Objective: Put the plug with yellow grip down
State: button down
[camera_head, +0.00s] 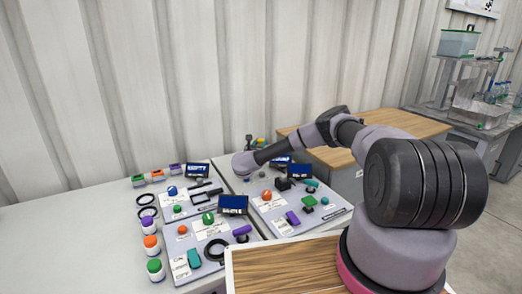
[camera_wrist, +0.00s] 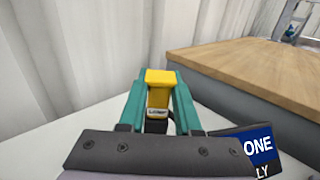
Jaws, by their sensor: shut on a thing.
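In the wrist view the plug with yellow grip (camera_wrist: 158,92) is held between the two teal fingers of my gripper (camera_wrist: 158,97). The plug has a small label on its lower part and a dark section below it; its lower end is hidden. In the head view my gripper (camera_head: 258,143) is small and partly hidden behind my wrist, at the back of the white table near the wall. I cannot tell there whether the plug touches the table.
The white table (camera_head: 75,235) holds several panels with knobs, plugs and small screens. Jars (camera_head: 151,243) stand along the left side, with small colored blocks (camera_head: 157,175) behind. A wooden-topped bench (camera_head: 400,122) stands at right. The table's left part is clear.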

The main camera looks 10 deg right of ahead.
jog(key=shift+f, duration=1.4)
jog(key=shift+f, duration=0.1)
jog(key=c, duration=0.6)
grip_release()
